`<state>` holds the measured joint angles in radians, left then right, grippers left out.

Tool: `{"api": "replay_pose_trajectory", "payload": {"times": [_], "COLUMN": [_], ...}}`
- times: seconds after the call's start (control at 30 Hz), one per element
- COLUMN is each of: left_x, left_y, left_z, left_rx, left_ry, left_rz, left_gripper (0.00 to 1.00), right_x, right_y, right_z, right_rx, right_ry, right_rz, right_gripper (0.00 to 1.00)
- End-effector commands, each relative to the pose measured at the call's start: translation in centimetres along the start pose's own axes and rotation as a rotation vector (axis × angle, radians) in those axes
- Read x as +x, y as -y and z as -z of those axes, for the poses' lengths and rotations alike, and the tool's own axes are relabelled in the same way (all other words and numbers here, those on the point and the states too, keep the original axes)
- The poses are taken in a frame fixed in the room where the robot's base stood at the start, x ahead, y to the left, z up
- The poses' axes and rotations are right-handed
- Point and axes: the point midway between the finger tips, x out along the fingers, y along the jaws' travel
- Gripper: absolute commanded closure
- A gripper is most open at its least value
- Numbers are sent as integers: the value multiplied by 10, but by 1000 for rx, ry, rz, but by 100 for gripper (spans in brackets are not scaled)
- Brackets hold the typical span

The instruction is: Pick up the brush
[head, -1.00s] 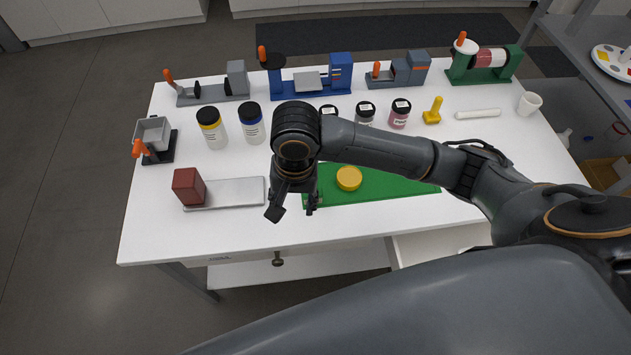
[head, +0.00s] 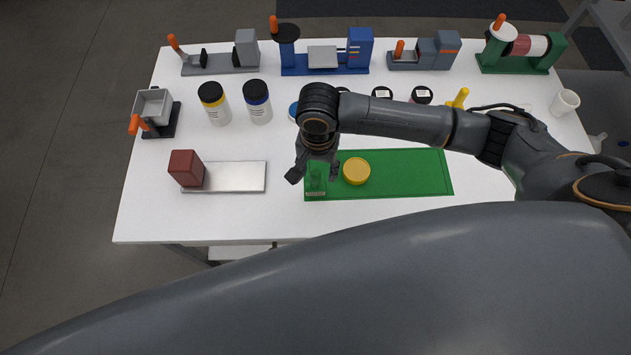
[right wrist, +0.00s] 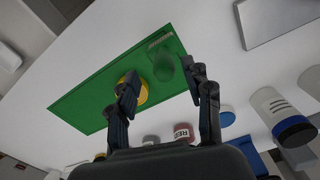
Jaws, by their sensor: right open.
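My right gripper (head: 314,173) is open and empty, pointing down over the left end of the green mat (head: 410,180). A pale narrow strip (head: 315,193) lies at that end, with a greenish, glassy-looking rounded piece beside it. In the right wrist view, the strip (right wrist: 160,40) and the rounded piece (right wrist: 163,67) show past and between the open fingers (right wrist: 160,76), apart from them. I cannot tell whether either is the brush, or whether they are one thing. My left gripper is out of view.
A yellow disc (head: 356,171) sits on the mat just right of the gripper. A silver plate (head: 235,177) with a red-brown block (head: 187,168) lies left. Jars (head: 257,102) and small machines (head: 322,62) stand behind. My arm hides part of the jars and table.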

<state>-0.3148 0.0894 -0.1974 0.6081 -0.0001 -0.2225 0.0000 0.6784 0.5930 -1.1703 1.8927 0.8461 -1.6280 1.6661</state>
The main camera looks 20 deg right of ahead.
Motion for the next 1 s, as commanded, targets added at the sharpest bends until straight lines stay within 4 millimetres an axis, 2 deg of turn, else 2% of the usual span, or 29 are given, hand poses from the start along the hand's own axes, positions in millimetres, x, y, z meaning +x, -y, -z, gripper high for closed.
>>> {"api": "replay_pose_trajectory", "payload": {"times": [0.17, 0.33, 0.5, 0.73, 0.77, 0.9, 1.0], "left_x": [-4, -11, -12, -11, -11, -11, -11], "left_y": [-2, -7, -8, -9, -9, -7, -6], "left_z": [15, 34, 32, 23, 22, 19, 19], "left_rx": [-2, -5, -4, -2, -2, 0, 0], "left_ry": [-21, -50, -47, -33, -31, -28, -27], "left_rz": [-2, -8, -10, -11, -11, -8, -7], "left_gripper": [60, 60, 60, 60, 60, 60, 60], "right_x": [12, 37, 54, 56, 56, 56, 56], "right_y": [2, 5, 5, 5, 5, 5, 5], "right_z": [-1, -2, -2, -2, -2, -2, -2], "right_rx": [-1, -1, -2, -3, -3, -2, -2], "right_ry": [2, 1, -1, -1, -1, -1, -1], "right_rz": [-1, -2, 0, 1, 1, 1, 1], "right_gripper": [50, 50, 50, 50, 54, 82, 100]}}
